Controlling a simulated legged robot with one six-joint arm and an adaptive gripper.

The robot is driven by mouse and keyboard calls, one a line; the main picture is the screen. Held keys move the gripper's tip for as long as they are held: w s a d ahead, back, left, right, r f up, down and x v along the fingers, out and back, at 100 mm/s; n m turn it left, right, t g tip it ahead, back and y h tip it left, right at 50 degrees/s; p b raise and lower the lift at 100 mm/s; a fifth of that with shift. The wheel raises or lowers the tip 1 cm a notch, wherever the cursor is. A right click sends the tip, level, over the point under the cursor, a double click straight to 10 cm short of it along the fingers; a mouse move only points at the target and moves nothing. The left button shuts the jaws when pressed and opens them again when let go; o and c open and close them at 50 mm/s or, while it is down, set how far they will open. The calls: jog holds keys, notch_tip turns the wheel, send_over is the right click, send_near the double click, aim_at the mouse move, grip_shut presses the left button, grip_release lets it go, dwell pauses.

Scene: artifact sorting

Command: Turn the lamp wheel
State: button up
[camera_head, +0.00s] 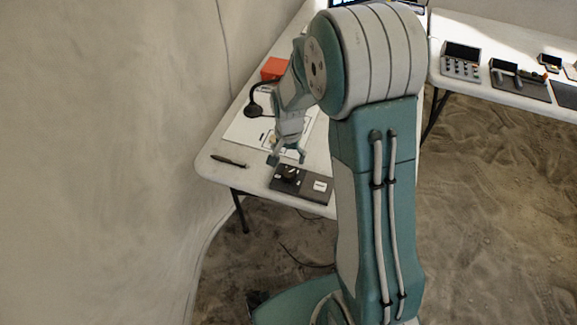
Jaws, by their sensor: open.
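The lamp wheel (289,174) appears as a small dark knob on a flat black panel (312,195) at the near edge of the left table. The panel also bears a white label at its right. My gripper (286,160) is open, pointing down just above the wheel. I cannot tell whether the fingers touch it. A black desk lamp (254,109) with a curved neck stands farther back on the same table. My arm hides part of the table behind it.
A dark pen-like tool (229,161) lies left of the panel. A red box (273,68) stands at the back of the left table (213,143). A second table (512,99) at the right holds several devices. A pale wall borders the left side; sandy floor lies between.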

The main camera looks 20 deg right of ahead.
jog(key=shift+r, duration=2.15)
notch_tip(320, 180, up, 13)
jog(key=n+t, duration=0.2)
jog(key=n, duration=0.1)
send_over(288, 171)
jog(key=s, duration=0.8)
jog(key=s+r+n+t, duration=0.3)
jog(key=s+r, duration=0.4)
jog(key=s, duration=0.6)
jog(key=shift+n+t, duration=0.3)
jog(key=shift+n, duration=0.4)
